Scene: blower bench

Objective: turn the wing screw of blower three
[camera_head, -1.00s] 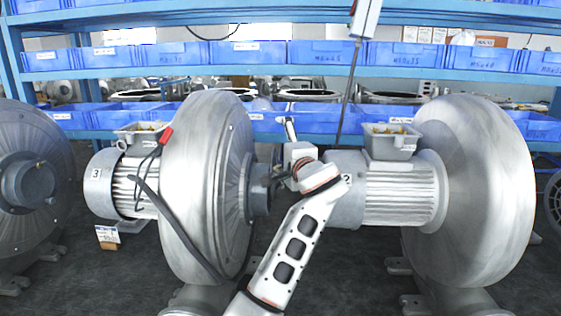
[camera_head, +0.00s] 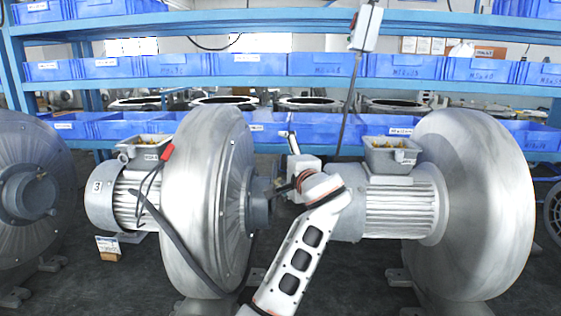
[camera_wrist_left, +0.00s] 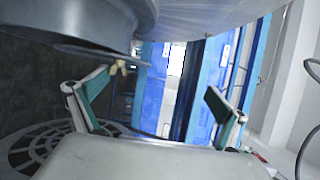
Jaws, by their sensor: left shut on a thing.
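Blower three (camera_head: 205,200), a large grey metal blower with a "3" on its motor end, stands left of centre. Its short round port (camera_head: 260,202) faces right. My left gripper (camera_head: 280,187) is beside this port, with its fingers dark and small in the head view. In the left wrist view a small yellowish wing screw (camera_wrist_left: 118,67) shows under the grey port rim, at the tip of the left finger. My right gripper is not in view.
A second blower (camera_head: 475,205) stands right of my left arm, its motor close to my wrist. Another blower (camera_head: 30,200) is at the left edge. A black cable (camera_head: 180,235) hangs over blower three. Blue bins (camera_head: 320,125) line the shelves behind.

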